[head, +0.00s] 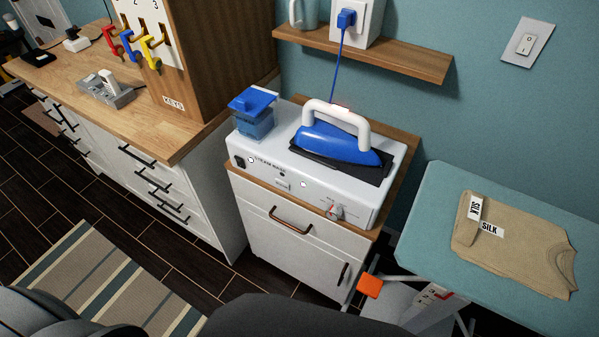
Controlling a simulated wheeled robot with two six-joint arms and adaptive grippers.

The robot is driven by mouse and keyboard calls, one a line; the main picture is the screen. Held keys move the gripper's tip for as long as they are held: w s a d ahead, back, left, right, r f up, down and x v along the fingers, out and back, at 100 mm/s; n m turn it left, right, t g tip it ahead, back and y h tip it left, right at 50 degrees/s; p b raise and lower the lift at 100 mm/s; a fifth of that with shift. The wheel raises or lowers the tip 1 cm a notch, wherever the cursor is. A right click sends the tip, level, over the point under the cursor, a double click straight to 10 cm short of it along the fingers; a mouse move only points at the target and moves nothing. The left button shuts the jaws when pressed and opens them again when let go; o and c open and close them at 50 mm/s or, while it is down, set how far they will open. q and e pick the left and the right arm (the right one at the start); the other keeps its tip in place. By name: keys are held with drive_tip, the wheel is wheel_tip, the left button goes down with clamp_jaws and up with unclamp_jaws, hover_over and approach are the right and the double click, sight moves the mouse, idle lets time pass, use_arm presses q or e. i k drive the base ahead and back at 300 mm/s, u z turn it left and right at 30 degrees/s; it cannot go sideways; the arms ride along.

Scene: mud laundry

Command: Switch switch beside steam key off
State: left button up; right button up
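A white steam station (262,172) with small lettering stands on a white cabinet. On its front are a small black switch-like part (240,162) at the left, a pale label or button (283,185), and a small knob or key (337,211) with a red mark at the right. The lettering and the switch's position are too small to read. A white wall switch plate (527,43) with a rocker is at the upper right. Neither of my grippers is in view.
A blue iron (338,143) rests on the station beside a blue-capped tank (254,116). An ironing board (430,215) with a folded beige garment (515,243) stands right. Red, blue and yellow keys (131,43) hang above the left counter. A shelf (365,52) holds a blue plug (346,19).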

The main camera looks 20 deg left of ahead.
sight(240, 161)
drive_tip(key=z, duration=1.75)
drive_tip(key=k, duration=0.8)
drive_tip(key=u, duration=1.15)
drive_tip(key=i, duration=0.5)
drive_tip(key=u, duration=0.05)
